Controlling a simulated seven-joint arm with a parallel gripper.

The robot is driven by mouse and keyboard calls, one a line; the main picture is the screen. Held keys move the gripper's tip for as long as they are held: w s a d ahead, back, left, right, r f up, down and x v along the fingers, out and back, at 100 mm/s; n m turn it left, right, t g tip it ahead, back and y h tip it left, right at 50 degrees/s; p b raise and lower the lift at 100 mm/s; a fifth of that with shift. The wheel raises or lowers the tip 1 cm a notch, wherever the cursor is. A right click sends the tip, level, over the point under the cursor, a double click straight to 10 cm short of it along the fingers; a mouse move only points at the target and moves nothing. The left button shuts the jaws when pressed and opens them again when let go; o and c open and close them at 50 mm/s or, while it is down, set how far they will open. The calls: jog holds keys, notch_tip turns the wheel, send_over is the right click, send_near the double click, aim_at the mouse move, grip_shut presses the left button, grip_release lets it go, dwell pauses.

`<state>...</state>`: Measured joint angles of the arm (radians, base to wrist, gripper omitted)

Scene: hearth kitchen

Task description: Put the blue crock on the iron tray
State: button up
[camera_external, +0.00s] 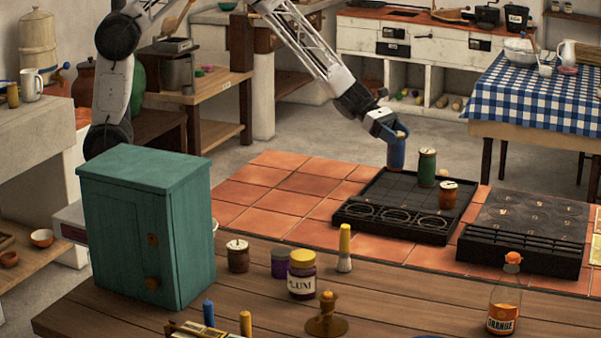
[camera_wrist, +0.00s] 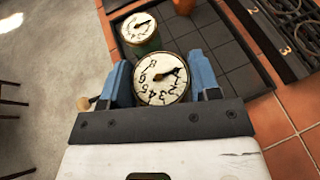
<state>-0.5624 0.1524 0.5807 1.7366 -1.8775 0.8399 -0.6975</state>
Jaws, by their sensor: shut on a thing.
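The blue crock (camera_external: 397,155) is upright in my gripper (camera_external: 388,133), at the back edge of a black gridded tray (camera_external: 385,190). I cannot tell whether its base touches the tray. In the wrist view its pale dial-marked lid (camera_wrist: 161,79) sits between the two blue fingers of my gripper (camera_wrist: 160,84), which are shut on it; its sides are mostly hidden. A second black tray (camera_external: 520,255), with marks on its top and a slatted front, lies to the right. I cannot tell for certain which tray is the iron one.
A green crock (camera_external: 427,168) and a rust-brown crock (camera_external: 447,195) stand on the gridded tray, the green one close to the blue crock. A teal cabinet (camera_external: 150,230), a plum jar (camera_external: 302,275) and an orange bottle (camera_external: 504,305) stand in front. Terracotta tiles (camera_external: 270,205) at left are clear.

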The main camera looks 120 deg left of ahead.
aim_at(396, 146)
jog(key=shift+f, duration=1.7)
jog(key=shift+f, duration=0.1)
jog(key=o, duration=1.5)
jog(key=shift+v, duration=6.05)
jog(key=shift+d, duration=0.1)
